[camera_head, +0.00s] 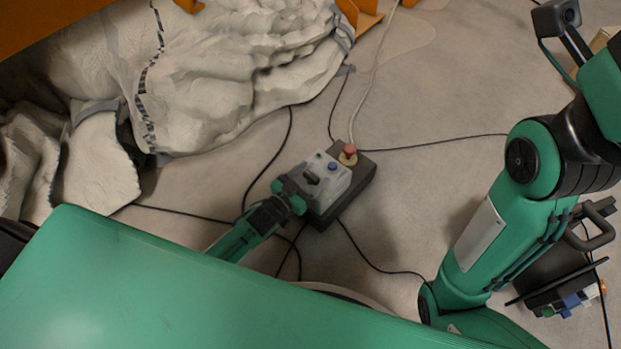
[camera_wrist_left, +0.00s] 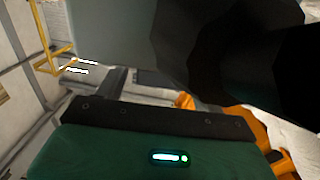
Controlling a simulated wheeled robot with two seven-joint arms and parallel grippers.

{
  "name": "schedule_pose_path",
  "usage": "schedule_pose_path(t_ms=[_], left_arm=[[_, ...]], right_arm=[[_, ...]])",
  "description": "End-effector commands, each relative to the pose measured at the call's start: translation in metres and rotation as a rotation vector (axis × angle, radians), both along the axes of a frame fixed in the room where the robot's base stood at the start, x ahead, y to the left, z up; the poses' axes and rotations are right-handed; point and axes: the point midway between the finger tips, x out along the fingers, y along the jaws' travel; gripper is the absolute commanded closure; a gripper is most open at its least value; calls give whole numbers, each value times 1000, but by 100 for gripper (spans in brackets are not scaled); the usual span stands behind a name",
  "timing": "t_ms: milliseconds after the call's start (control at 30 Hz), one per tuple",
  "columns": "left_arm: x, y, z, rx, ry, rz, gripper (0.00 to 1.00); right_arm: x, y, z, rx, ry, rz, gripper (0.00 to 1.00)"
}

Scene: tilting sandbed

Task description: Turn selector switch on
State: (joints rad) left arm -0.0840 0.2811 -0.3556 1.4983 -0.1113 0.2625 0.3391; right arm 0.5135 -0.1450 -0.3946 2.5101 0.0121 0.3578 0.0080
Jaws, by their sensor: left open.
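The control box (camera_head: 345,187) stands on the floor in the middle of the head view, with a pale grey top and dark sides. The selector switch (camera_head: 312,178) is a black knob on the near left part of that top. My left gripper (camera_head: 293,192) is at the box's left edge, right beside the switch, and open. Whether its fingers touch the knob cannot be told. In the left wrist view, my green gripper body (camera_wrist_left: 165,150) fills the bottom; large dark shapes at upper right are too close to make out.
On the box are a red button (camera_head: 349,150), a blue button (camera_head: 332,167) and a green one (camera_head: 318,155). Black cables (camera_head: 430,147) run over the floor around it. A pale rocky mass (camera_head: 220,90) fills the upper left.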

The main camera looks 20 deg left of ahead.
Motion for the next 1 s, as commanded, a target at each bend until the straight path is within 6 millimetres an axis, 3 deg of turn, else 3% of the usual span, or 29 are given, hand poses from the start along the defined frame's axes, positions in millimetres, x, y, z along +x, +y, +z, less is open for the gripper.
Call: schedule_pose_path(t_ms=[267, 500, 1000], left_arm=[[1, -1, 0, -1, 1, 0, 31], [1, 0, 0, -1, 1, 0, 76], [2, 2, 1, 8, 1, -118, 76]], right_arm=[[0, 0, 0, 1, 0, 0, 100], [0, 0, 0, 1, 0, 0, 100], [1, 1, 4, -3, 3, -3, 100]])
